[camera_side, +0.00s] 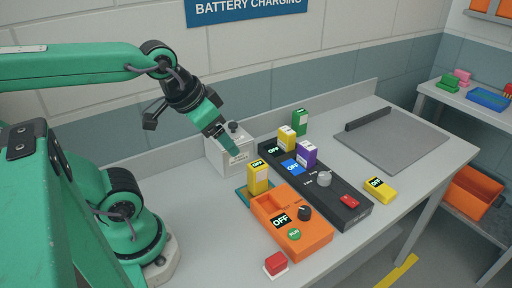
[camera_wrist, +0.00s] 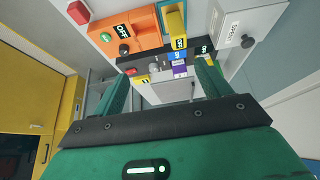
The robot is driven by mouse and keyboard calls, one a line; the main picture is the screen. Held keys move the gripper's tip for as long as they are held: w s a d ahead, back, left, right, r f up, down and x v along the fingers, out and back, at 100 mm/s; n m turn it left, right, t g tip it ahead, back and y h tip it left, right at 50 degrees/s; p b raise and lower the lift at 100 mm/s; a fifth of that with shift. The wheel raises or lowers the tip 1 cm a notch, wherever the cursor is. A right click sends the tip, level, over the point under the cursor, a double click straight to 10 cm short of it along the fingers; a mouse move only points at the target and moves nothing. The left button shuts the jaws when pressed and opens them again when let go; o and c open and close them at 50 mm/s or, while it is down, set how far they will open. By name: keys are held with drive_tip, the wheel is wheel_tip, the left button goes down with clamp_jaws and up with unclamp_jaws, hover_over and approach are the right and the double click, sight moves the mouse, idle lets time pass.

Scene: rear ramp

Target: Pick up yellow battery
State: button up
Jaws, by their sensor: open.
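A yellow battery (camera_side: 258,178) stands upright on a teal pad (camera_side: 243,195) behind the orange box, with a dark OFF label by its top. It also shows in the wrist view (camera_wrist: 177,28), at top centre. Another yellow battery (camera_side: 286,139) stands in the dark charging strip. My gripper (camera_side: 231,145) is above and to the left of the nearer yellow battery in the side view, apart from it. In the wrist view my gripper (camera_wrist: 163,82) has its two green fingers spread with nothing held between them.
An orange box (camera_side: 313,245) with a knob stands in front. The dark strip (camera_side: 340,208) holds a purple battery (camera_side: 307,154). A white box (camera_side: 225,158) is behind, a red button (camera_side: 276,262) in front. A yellow block (camera_side: 380,188) lies right; the grey mat (camera_side: 385,140) is mostly clear.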

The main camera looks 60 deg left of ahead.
drive_tip(key=g, duration=0.5)
hover_over(288, 129)
drive_tip(key=f, duration=1.1)
drive_tip(key=shift+s+d+f, duration=0.2)
drive_tip(key=shift+d+f, duration=0.05)
drive_tip(key=shift+f, duration=0.1)
drive_tip(key=shift+w+a+f+g, duration=0.15)
drive_tip(key=shift+w+f+g, duration=0.05)
drive_tip(key=shift+f+g, duration=0.15)
drive_tip(key=shift+f, duration=1.3)
